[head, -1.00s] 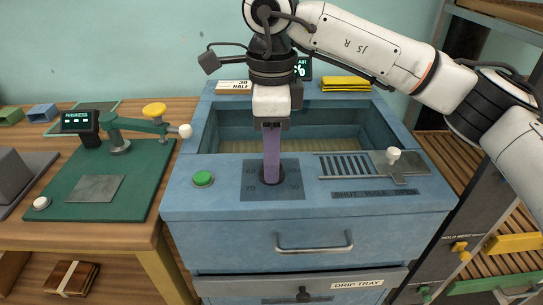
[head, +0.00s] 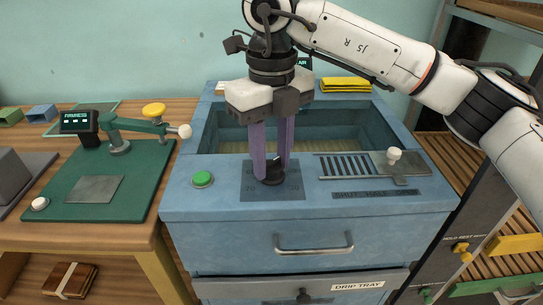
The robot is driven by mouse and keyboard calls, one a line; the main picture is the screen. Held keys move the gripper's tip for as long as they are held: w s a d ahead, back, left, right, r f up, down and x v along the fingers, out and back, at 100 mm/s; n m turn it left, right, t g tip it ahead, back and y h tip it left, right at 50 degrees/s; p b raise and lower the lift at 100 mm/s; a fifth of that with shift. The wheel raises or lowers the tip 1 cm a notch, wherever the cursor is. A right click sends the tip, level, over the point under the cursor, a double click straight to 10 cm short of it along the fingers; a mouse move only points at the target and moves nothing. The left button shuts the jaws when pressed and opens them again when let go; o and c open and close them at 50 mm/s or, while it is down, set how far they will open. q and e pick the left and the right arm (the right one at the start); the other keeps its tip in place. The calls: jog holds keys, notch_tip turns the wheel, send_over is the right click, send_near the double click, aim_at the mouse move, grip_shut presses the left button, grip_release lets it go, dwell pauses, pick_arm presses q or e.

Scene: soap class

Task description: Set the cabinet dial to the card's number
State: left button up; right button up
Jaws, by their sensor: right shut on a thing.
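The blue cabinet (head: 308,235) stands in the middle of the head view. My left gripper is not in view.
A green button (head: 202,179) is left of the dial plate. A slotted vent with a white-knobbed slider (head: 393,155) is to the right. An open basin (head: 345,125) lies behind. A green board with a lever (head: 150,126) stands on the left table.

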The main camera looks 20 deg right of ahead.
aim_at(272, 161)
jog(key=m, duration=0.7)
jog(key=m+b, duration=0.1)
jog(key=m, duration=0.6)
jog(key=shift+r, duration=0.1)
dwell(0.3)
jog(key=o, duration=1.1)
jog(key=shift+c, duration=0.2)
notch_tip(272, 161, up, 10)
jog(key=p, duration=0.1)
